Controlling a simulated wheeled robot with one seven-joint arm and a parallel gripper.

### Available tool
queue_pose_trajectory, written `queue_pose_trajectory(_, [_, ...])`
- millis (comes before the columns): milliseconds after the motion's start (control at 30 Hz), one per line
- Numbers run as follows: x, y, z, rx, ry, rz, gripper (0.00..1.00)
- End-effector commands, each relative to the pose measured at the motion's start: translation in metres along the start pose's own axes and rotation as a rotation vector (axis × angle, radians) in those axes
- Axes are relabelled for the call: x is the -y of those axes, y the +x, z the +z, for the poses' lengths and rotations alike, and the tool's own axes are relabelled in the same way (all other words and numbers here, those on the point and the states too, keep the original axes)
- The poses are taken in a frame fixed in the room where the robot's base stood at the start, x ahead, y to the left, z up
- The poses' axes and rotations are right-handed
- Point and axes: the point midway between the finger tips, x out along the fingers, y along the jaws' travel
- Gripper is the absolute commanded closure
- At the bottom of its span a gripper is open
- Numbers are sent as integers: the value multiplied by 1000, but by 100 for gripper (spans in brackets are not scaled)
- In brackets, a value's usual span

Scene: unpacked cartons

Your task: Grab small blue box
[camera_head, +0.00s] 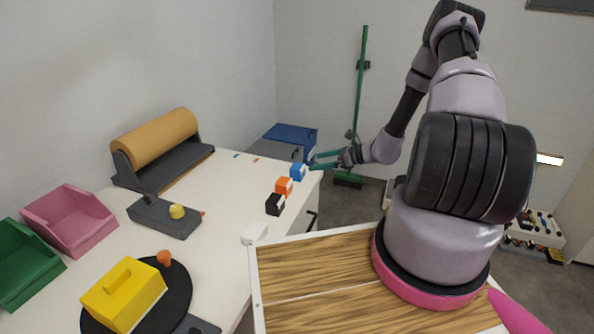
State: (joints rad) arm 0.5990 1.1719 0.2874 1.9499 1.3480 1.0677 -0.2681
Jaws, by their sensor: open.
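A small blue box (297,172) stands near the far right corner of the white table. It is at the far end of a row with an orange box (284,186) and a black box (275,205). My gripper (313,161) is open beside the blue box, with its greenish fingers pointing left towards it. The fingers are close to the box's right side; I cannot tell whether they touch it. Nothing shows between the fingers.
The white table (225,200) also bears a brown paper roll (158,140), a grey device with a yellow knob (165,215), pink (72,222) and green (22,265) bins, and a yellow box (124,295) on a black disc. A larger blue case (290,135) stands beyond the table's far edge.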

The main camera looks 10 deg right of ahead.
Motion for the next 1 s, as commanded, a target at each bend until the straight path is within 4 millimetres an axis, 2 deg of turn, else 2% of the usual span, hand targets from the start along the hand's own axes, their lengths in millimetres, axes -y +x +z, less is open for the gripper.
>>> queue_pose_trajectory(200, [-2, 36, 1, 0, -2, 4, 0])
queue_pose_trajectory(467, [-4, 57, 1, 0, -2, 4, 0])
queue_pose_trajectory(700, [-7, 93, 0, 1, -3, 5, 0])
queue_pose_trajectory(967, [-6, 98, 0, 0, -2, 3, 0])
queue_pose_trajectory(1000, [-6, 98, 0, 0, -2, 3, 8])
